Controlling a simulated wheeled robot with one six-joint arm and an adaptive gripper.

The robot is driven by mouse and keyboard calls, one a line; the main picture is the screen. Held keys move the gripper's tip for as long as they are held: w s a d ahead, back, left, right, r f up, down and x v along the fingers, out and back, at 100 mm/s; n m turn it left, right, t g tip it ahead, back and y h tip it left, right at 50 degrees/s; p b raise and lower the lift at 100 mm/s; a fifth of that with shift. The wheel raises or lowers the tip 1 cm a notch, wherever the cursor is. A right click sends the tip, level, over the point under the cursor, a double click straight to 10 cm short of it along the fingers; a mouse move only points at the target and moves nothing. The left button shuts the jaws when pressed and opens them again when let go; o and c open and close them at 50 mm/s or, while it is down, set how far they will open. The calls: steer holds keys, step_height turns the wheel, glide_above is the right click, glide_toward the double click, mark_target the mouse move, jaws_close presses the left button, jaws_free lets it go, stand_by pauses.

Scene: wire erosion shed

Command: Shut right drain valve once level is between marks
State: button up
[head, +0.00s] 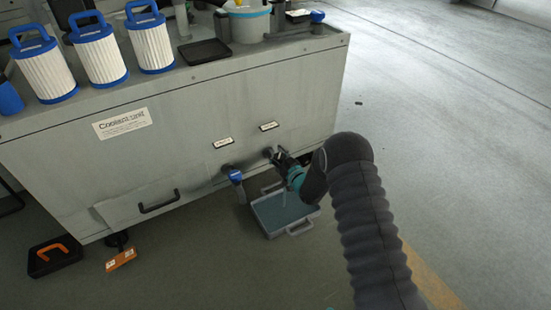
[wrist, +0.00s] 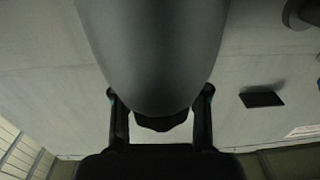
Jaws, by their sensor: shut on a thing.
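The right drain valve (head: 268,152) sticks out of the front of the grey coolant unit (head: 175,160), under the right small label. My gripper (head: 283,162) is at this valve, and its jaws are closed on the valve's handle, which they mostly hide. The handle's angle cannot be told. In the wrist view, the two fingers of my gripper (wrist: 160,122) stand either side of a dark piece, below a large grey rounded shape. The left drain valve (head: 236,177) has a blue handle and stands free. A grey tray (head: 300,228) with bluish liquid lies on the floor below. No level marks are readable.
White filters (head: 103,62) with blue handles stand on the unit's top, beside a black tray (head: 205,51) and a bucket (head: 247,22). A black tray with an orange handle (head: 55,258) and an orange tag (head: 121,259) lie at the lower left.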

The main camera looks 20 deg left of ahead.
steer(key=m+t+h+b, duration=0.2)
steer(key=m+t+h, duration=0.1)
steer(key=m+t+h+b, duration=0.1)
steer(key=h+b, duration=0.1)
steer(key=shift+w+d+f+m+t, duration=0.15)
steer(key=shift+d+f+m+t, duration=0.15)
steer(key=shift+t, duration=0.1)
steer(key=shift+w+d+r+m+t+h+b, duration=0.15)
steer(key=shift+m+t+h, duration=0.2)
steer(key=shift+m+h, duration=0.7)
steer(key=shift+d+m+t+h+b, duration=0.15)
steer(key=shift+m+t+h, duration=0.35)
steer(key=shift+h, duration=1)
steer(key=shift+w+d+r+m+t+h, duration=0.1)
steer(key=shift+d+m+t+h, duration=0.15)
steer(key=shift+m+h, duration=0.8)
steer(key=shift+h, duration=0.4)
steer(key=o, duration=0.9)
steer(key=shift+s+a, duration=0.15)
steer(key=shift+c, duration=0.2)
steer(key=shift+d, duration=0.2)
